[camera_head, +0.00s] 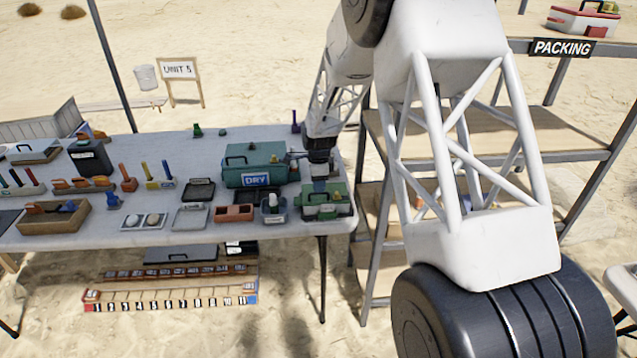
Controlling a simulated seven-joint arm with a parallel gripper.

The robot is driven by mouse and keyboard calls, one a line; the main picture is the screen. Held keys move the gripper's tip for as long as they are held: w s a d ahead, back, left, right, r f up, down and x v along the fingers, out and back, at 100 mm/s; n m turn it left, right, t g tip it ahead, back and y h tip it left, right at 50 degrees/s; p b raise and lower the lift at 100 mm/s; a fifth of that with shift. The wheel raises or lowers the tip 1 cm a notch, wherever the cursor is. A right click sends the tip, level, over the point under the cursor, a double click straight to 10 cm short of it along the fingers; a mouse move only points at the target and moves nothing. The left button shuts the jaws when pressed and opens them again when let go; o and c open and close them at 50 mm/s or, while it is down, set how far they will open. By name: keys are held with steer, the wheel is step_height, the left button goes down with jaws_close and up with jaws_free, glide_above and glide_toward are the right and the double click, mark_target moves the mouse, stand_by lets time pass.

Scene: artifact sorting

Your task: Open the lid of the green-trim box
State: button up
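The green-trim box (338,210) stands at the right end of the long table, near its front corner. It looks pale with green parts, and a small dark handle shape shows at its top. My gripper (320,186) points down from my arm, directly over the box's back left part. Its tip is at or just above the box top; I cannot tell whether it touches. The fingers are too small and dark to show whether they are open or shut. The gripper hides part of the box, and the lid's position is hard to make out.
A teal box marked DRY (240,179) stands left of my gripper. A small container (272,215) and a reddish tray (234,213) sit left of the green-trim box. The PACKING shelf (585,140) stands at the right, with a red-trim box (568,24) on top.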

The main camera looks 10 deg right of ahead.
steer(key=shift+r, duration=0.1)
step_height(320, 180, up, 8)
steer(key=shift+f, duration=0.2)
stand_by(0.5)
steer(key=shift+f, duration=0.1)
steer(key=shift+w+d+f+g, duration=0.15)
steer(key=shift+w+f+g, duration=0.1)
steer(key=shift+f+g, duration=0.25)
steer(key=shift+w+d+f+g, duration=0.1)
steer(key=shift+w+f+g, duration=0.1)
steer(key=shift+f+g, duration=0.3)
glide_above(320, 197)
steer(key=s, duration=0.1)
steer(key=shift+s+f, duration=0.15)
steer(key=shift+f, duration=3.6)
steer(key=c, duration=0.6)
